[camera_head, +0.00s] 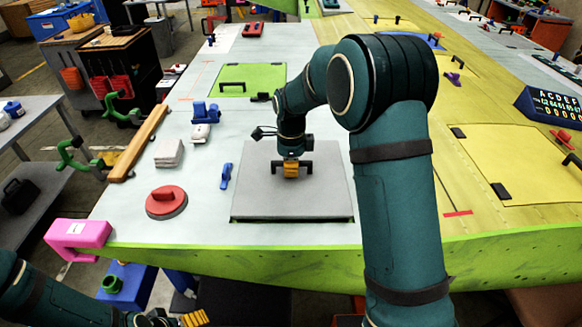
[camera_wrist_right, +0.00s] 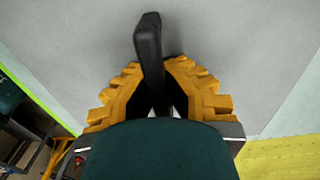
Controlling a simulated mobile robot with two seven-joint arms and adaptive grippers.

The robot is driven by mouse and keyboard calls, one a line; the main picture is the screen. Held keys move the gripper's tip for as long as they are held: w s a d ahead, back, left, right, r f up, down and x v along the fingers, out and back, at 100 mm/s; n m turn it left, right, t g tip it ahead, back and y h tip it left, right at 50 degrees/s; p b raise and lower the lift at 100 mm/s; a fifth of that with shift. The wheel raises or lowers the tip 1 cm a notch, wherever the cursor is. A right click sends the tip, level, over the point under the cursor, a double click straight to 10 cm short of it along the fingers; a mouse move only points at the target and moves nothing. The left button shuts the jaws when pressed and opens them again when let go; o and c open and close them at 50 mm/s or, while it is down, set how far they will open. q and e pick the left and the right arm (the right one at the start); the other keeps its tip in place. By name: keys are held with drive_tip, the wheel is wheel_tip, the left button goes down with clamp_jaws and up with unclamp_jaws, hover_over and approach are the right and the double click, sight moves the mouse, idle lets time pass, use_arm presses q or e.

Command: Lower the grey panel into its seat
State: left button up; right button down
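The grey panel (camera_head: 257,200) is at the middle of the pale wing skin, with a black bar handle on top. A dark strip with green at its corners shows along the panel's near edge; the seat itself is mostly hidden beneath it. I cannot tell whether the panel is flush. My right gripper (camera_head: 291,170) is over the panel's middle, its orange fingers closed around the black handle (camera_wrist_right: 150,50), one on each side. The panel (camera_wrist_right: 85,35) fills most of the right wrist view. My left gripper (camera_head: 183,319) is at the bottom left edge, partly cut off.
A red round disc (camera_head: 166,201), a blue clamp (camera_head: 226,176) and a white block (camera_head: 169,153) lie left of the panel. A pink block (camera_head: 78,236) sits at the near left corner. A green panel (camera_head: 250,78) lies behind, yellow panels (camera_head: 520,165) to the right.

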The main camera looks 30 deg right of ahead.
drive_tip(key=shift+f+b, duration=0.55)
drive_tip(key=shift+f, duration=0.65)
drive_tip(key=c, duration=1.7)
unclamp_jaws()
drive_tip(key=o, duration=0.6)
drive_tip(key=shift+s, duration=0.1)
drive_tip(key=shift+o, duration=0.2)
drive_tip(key=r, duration=1.2)
drive_tip(key=shift+w, duration=0.2)
